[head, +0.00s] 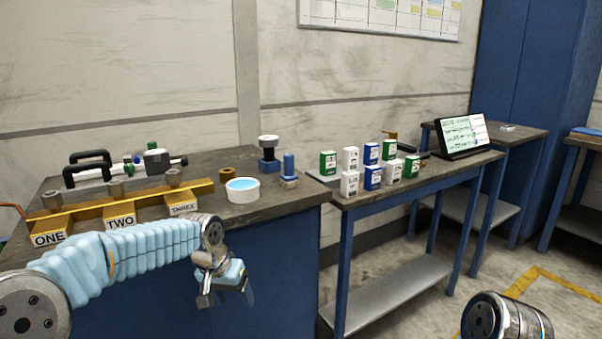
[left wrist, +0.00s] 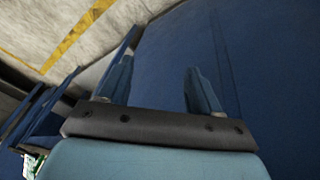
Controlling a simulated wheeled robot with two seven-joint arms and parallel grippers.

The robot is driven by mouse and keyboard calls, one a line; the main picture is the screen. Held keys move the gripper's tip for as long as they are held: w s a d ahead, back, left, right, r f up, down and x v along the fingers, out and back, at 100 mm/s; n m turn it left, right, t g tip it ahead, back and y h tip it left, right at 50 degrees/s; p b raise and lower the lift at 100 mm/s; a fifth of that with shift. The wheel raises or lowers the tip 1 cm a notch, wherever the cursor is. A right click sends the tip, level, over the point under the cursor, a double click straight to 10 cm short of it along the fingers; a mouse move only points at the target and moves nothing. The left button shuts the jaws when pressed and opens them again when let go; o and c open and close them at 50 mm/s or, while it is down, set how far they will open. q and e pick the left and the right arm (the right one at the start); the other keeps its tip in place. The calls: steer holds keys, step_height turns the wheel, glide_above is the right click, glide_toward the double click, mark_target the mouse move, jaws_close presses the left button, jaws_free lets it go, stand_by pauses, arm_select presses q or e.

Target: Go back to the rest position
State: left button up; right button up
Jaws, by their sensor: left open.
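My left arm, in a light blue ribbed sleeve, comes in from the left in the head view. My left gripper (head: 228,298) hangs in front of the blue front of the workbench (head: 285,207), below the edge of its top. In the left wrist view the two fingers of the left gripper (left wrist: 160,85) stand well apart with nothing between them, facing the blue panel and the floor. A rounded metal part of my right arm shows at the lower right of the head view. My right gripper is not in view.
A side table (head: 440,174) to the right holds several small boxes and a tablet (head: 462,137). The floor (head: 395,312) at lower right looks clear.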

arm_select(q)
steer(key=s+d+f+g+h, duration=0.1)
steer(key=s+f, duration=0.1)
steer(key=f, duration=0.6)
steer(key=s+d+f, duration=0.2)
steer(key=f, duration=0.6)
steer(key=s+d+f+n+g+h, duration=0.1)
steer(key=s+f+n, duration=0.3)
steer(key=s+f, duration=1.5)
steer(key=s, duration=0.4)
steer(key=shift+d+f, duration=0.15)
steer(key=shift+d, duration=0.2)
steer(key=shift+w, duration=0.1)
